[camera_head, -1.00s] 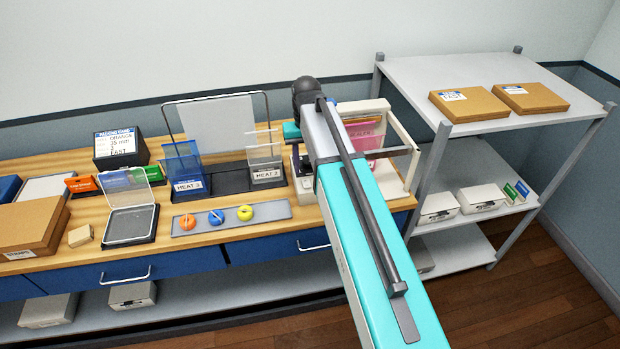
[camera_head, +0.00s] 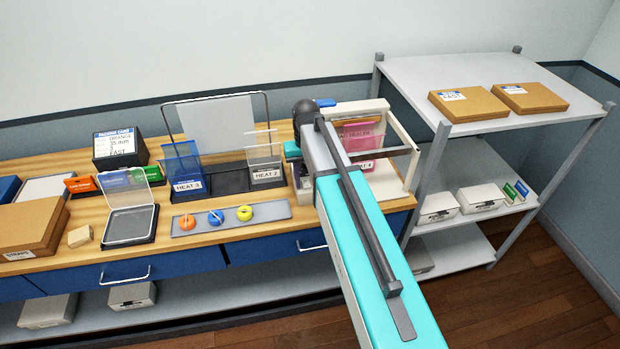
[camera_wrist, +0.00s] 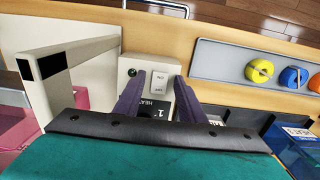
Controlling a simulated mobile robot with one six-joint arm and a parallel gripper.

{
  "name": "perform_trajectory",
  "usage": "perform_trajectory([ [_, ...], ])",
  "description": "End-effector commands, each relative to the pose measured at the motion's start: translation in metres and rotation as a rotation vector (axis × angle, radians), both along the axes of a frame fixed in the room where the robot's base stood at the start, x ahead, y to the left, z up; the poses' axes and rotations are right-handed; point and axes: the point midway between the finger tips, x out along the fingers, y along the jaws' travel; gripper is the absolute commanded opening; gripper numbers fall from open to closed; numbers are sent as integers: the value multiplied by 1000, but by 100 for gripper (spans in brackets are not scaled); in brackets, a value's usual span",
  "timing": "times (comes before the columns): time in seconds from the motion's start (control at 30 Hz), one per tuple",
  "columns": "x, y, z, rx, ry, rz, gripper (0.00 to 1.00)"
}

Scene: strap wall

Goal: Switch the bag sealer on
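The bag sealer is a cream frame (camera_head: 402,128) on a pale base, right of my arm in the head view; my arm hides part of it. In the wrist view its arm (camera_wrist: 72,62) is at the left, beside a control box (camera_wrist: 146,62). A pale rocker switch (camera_wrist: 161,80) sits on the box, with a small round dark lamp or knob (camera_wrist: 132,72) to its left. My gripper (camera_wrist: 160,83) has two purple fingers spread apart, with nothing between them, over the box near the switch. I cannot tell whether they touch it. The switch's lit state is unclear.
A HEAT 1 label shows between my fingers. A pink HEAT 4 pouch (camera_head: 358,140) stands by the sealer. A tray (camera_head: 272,212) of coloured rolls, a HEAT 3 bin (camera_head: 184,166) and a HEAT 2 bin (camera_head: 264,155) are left. A grey shelf rack (camera_head: 440,75) stands right.

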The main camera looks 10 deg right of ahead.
Motion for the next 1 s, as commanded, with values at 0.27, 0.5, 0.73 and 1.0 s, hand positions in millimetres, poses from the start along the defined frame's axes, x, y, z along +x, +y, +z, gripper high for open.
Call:
perform_trajectory([
  [0.27, 0, 0, 0, 0, 0, 1, 0],
  [0.5, -3, 1, -2, 0, -29, 1, 0],
  [0.73, -6, 1, -5, 0, -105, 1, 0],
  [1.0, -9, 1, -6, 0, -202, 1, 0],
])
